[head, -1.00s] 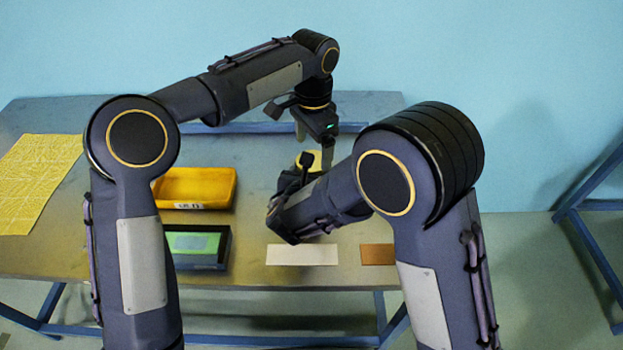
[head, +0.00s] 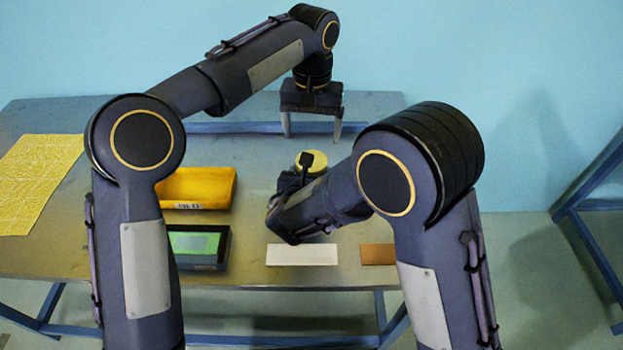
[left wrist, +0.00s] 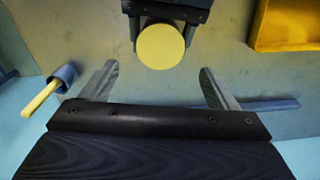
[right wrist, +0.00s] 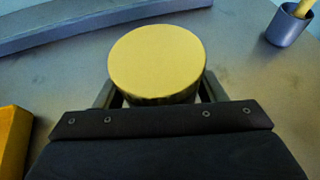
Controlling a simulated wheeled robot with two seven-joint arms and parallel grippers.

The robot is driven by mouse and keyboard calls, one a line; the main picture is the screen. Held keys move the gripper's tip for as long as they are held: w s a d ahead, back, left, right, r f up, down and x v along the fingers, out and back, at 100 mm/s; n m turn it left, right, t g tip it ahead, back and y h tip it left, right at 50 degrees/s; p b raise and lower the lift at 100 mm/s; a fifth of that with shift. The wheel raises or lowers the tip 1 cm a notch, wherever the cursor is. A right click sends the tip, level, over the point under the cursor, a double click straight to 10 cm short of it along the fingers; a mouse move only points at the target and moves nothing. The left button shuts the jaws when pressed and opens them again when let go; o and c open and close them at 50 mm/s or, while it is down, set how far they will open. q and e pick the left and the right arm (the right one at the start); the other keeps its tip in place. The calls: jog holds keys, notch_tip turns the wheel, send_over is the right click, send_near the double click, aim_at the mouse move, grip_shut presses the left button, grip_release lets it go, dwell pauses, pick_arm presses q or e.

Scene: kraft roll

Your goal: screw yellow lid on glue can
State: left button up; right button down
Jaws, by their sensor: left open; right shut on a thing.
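The yellow lid (head: 311,160) shows in the head view just beyond my right gripper, as a round disc. In the right wrist view the lid (right wrist: 157,62) sits at the fingers of my right gripper (right wrist: 157,98), which is shut on the glue can under it. The can itself is mostly hidden by the lid and the gripper. My left gripper (head: 311,128) is open and empty, above and beyond the lid, fingers pointing down. In the left wrist view the lid (left wrist: 160,46) lies ahead of the spread left fingers (left wrist: 161,85), not between them.
A yellow bin (head: 197,188) and a dark box with a green top (head: 197,243) stand to the left. A yellow patterned sheet (head: 38,180) lies at far left. White (head: 302,255) and brown (head: 377,254) strips lie in front. A blue cup with a yellow stick (left wrist: 65,75) stands near.

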pick_arm(q)
jog(key=shift+r+n, duration=0.3)
jog(key=shift+n, duration=0.6)
jog(key=shift+f, duration=4.05)
jog(key=c, duration=1)
jog(key=m, duration=0.3)
jog(key=shift+m, duration=0.3)
jog(key=m, duration=0.4)
jog(key=shift+m, duration=0.3)
jog(key=o, duration=1.2)
jog(key=shift+c, duration=0.2)
jog(key=shift+r, duration=0.1)
